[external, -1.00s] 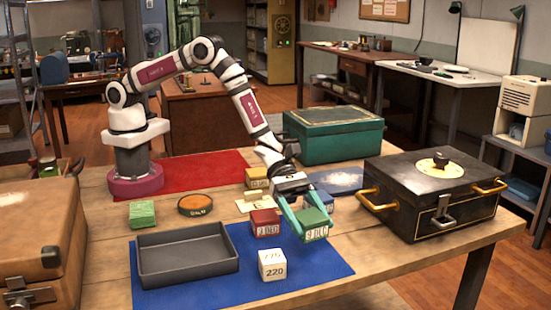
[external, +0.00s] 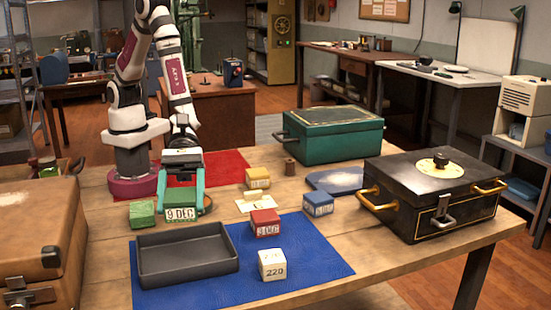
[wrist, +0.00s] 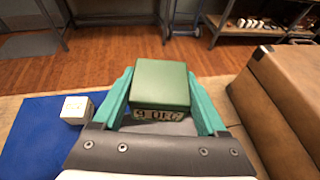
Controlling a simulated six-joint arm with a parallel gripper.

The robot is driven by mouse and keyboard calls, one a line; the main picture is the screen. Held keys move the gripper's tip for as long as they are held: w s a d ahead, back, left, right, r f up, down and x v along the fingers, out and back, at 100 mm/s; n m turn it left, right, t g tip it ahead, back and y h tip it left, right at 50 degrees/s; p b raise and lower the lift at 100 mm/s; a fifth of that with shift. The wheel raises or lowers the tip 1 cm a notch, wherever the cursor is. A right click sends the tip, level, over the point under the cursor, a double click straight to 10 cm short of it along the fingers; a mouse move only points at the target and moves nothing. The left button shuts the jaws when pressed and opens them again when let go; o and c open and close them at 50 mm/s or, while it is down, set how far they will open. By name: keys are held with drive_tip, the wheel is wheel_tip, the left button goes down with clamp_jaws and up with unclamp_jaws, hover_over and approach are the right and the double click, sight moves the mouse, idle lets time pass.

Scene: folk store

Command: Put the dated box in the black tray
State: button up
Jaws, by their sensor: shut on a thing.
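My gripper (external: 181,205) has teal fingers and is shut on a green box (external: 180,214) with a "9 DEC" date label. It holds the box behind the black tray (external: 188,277), which looks empty and lies on the blue mat. In the wrist view the green box (wrist: 162,84) sits between the fingers, its label facing the camera. A red box (external: 265,222), also with a DEC label, stands on the mat right of the tray.
A white 220 cube (external: 272,265) stands on the blue mat (external: 318,265). Blue (external: 318,203) and yellow (external: 257,178) boxes stand farther back. A plain green block (external: 142,213) is left of my gripper. A brown suitcase (external: 35,235) is at left, a black chest (external: 430,200) at right.

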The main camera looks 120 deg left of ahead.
drive_tip(key=s+d+r+m+g+h, duration=0.1)
drive_tip(key=s+d+m+g, duration=0.15)
drive_tip(key=s, duration=0.65)
drive_tip(key=shift+n, duration=0.25)
drive_tip(key=w+a+f, duration=0.1)
drive_tip(key=w+f, duration=0.1)
drive_tip(key=w, duration=0.1)
drive_tip(key=w+a+f, duration=0.2)
drive_tip(key=w, duration=0.1)
drive_tip(key=w+a+f, duration=0.2)
drive_tip(key=w, duration=0.2)
drive_tip(key=shift+f, duration=0.25)
wheel_tip(320, 180, down, 4)
drive_tip(key=shift+w+a, duration=0.1)
drive_tip(key=shift+a, duration=0.05)
drive_tip(key=shift+f, duration=0.65)
drive_tip(key=o, duration=1.4)
drive_tip(key=shift+c, duration=0.2)
